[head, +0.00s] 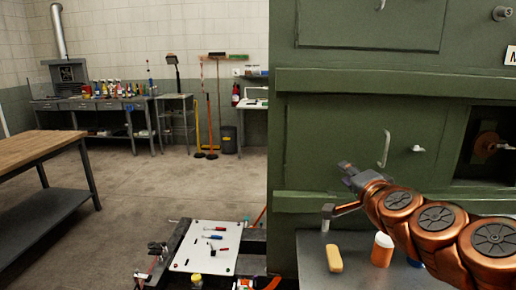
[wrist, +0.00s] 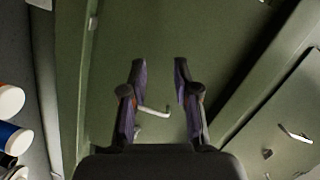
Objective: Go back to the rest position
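My gripper (head: 350,172) is raised in front of the green fuselage panel (head: 335,135) in the head view. In the wrist view my gripper (wrist: 158,75) has its two dark fingers apart, with green panel visible between them. Nothing is clearly held. A pale bent handle (wrist: 153,111) shows between the fingers; whether it is on the panel behind cannot be told for certain. The head view shows a pale handle (head: 385,150) on the panel, right of the gripper. My copper arm reaches in from the lower right and hides part of the panel and shelf.
A grey shelf (head: 312,268) below the gripper holds a yellow-orange block (head: 334,258) and an orange bottle (head: 382,250). A hammer-like tool (head: 328,211) shows beside my arm. A white-topped cart (head: 205,247) with tools stands left. A wooden workbench (head: 40,148) is farther left, with open floor between.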

